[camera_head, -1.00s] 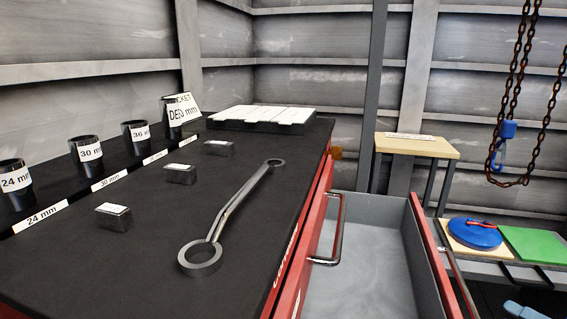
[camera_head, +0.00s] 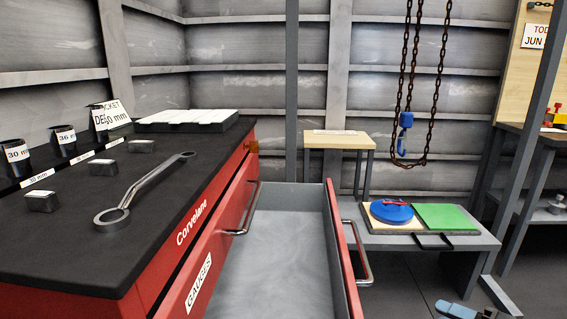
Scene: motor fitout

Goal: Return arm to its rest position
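A red tool cabinet (camera_head: 215,215) with a black top stands at the left.
Black sockets (camera_head: 63,140) and a white-topped tray (camera_head: 187,118) sit on the cabinet. A chain with a blue hook (camera_head: 404,122) hangs at the right. A low bench (camera_head: 450,241) holds a blue disc (camera_head: 391,211) and a green plate (camera_head: 446,217). Dark floor shows at lower right.

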